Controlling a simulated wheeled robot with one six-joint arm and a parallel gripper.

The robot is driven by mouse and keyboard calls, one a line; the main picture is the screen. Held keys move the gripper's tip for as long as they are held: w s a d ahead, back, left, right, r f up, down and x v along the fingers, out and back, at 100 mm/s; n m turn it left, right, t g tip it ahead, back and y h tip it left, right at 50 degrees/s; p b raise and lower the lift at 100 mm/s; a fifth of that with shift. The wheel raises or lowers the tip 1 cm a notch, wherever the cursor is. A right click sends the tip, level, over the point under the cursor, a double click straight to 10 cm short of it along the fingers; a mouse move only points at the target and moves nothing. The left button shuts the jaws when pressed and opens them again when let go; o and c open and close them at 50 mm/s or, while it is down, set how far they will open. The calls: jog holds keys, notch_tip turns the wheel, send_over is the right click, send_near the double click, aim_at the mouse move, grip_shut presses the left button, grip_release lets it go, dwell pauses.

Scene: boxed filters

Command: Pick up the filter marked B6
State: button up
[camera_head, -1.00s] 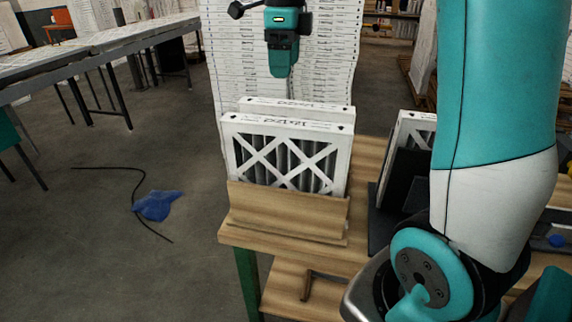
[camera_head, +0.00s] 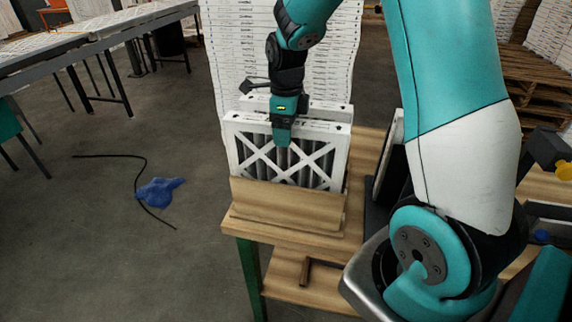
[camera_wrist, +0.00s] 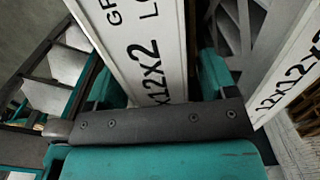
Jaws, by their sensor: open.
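Two white-framed filters stand upright in a wooden holder (camera_head: 285,205): the front filter (camera_head: 245,160) has a white lattice over dark pleats, and the rear filter (camera_head: 325,107) stands behind it. No B6 mark is readable. My gripper (camera_head: 282,138) is at the front filter's top edge, with one finger showing before its face. In the wrist view my gripper (camera_wrist: 160,85) is open, its teal fingers on either side of a white filter edge (camera_wrist: 135,45) printed "12X2". Contact cannot be told. Another white filter edge (camera_wrist: 295,80) is at the right there.
The holder sits on a wooden table (camera_head: 265,234). A black holder with a white-edged item (camera_head: 392,150) stands to its right, partly hidden by my arm. White stacks (camera_head: 235,60) rise behind. A blue cloth (camera_head: 158,191) and black cable lie on the floor at left.

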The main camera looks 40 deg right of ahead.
jog(key=shift+f, duration=1)
jog(key=shift+c, duration=0.3)
jog(key=c, duration=1.3)
jog(key=shift+o, duration=0.2)
jog(key=shift+r, duration=0.15)
